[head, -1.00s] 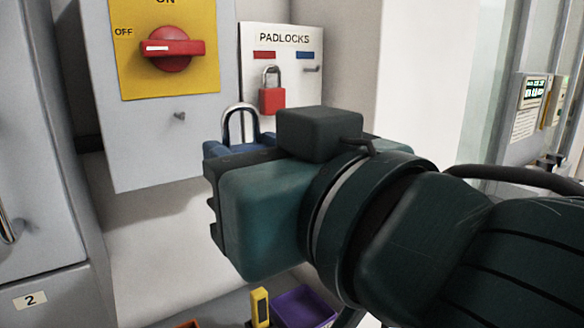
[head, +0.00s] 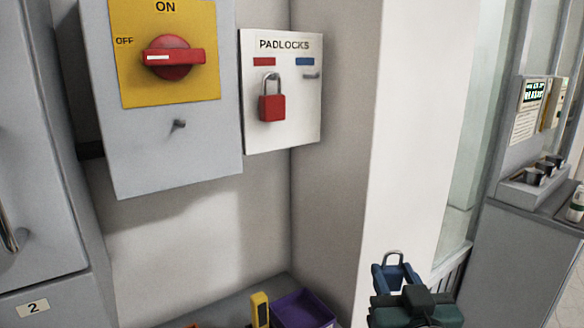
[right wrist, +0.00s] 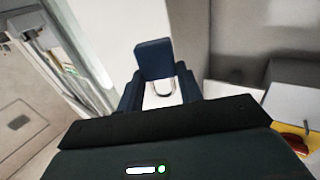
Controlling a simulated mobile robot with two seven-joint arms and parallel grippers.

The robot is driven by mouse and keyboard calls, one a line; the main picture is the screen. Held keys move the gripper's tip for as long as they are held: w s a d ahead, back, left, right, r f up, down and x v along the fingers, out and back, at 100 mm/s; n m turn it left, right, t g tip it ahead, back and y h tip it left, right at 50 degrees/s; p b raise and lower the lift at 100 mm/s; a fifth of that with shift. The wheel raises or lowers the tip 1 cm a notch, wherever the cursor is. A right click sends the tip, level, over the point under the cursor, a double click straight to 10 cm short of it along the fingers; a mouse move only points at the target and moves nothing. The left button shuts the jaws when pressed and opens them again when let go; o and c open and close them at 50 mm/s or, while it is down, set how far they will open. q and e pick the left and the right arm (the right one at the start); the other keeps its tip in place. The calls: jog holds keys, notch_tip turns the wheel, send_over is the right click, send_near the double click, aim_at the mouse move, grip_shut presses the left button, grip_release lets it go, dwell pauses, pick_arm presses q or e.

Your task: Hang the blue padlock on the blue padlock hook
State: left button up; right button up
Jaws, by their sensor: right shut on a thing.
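The blue padlock (head: 391,281) is held upright in my right gripper (head: 398,291), low and right of the padlock board, its silver shackle pointing up. My left gripper is in neither view.
The white PADLOCKS board (head: 300,125) carries a red padlock (head: 272,107) on its left hook. Left of it is a grey box with a red switch (head: 172,57) and a small peg. A purple bin (head: 303,309) lies below. A wall corner stands right of the board.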

jog(key=s+d+f, duration=0.3)
jog(key=s+f, duration=0.4)
jog(key=f, duration=0.4)
jog(key=shift+d+f, duration=0.25)
jog(key=shift+d, duration=0.05)
jog(key=shift+s, duration=0.1)
